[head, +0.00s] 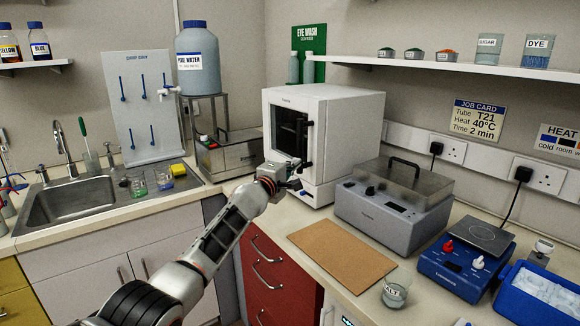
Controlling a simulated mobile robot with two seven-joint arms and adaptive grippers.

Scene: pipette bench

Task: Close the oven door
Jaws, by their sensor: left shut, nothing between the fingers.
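The oven is a white box (350,112) on the bench in the corner. Its door has a dark window (284,128) and a black upright handle (307,145) at its right side. The door looks in line with the oven front or nearly so; I cannot tell whether a small gap remains. My left gripper (293,184) is shut and empty, low in front of the oven, below the handle. It hides part of the oven's lower front. I cannot tell whether it touches the oven. My right gripper is out of view.
A grey lidded machine (392,205) stands right of the oven. A brown board (341,255) and a glass beaker (396,290) are in front. A blue hotplate unit (463,262) stands further right. A steel sink (75,199) is at left, with small beakers (165,180) beside it.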

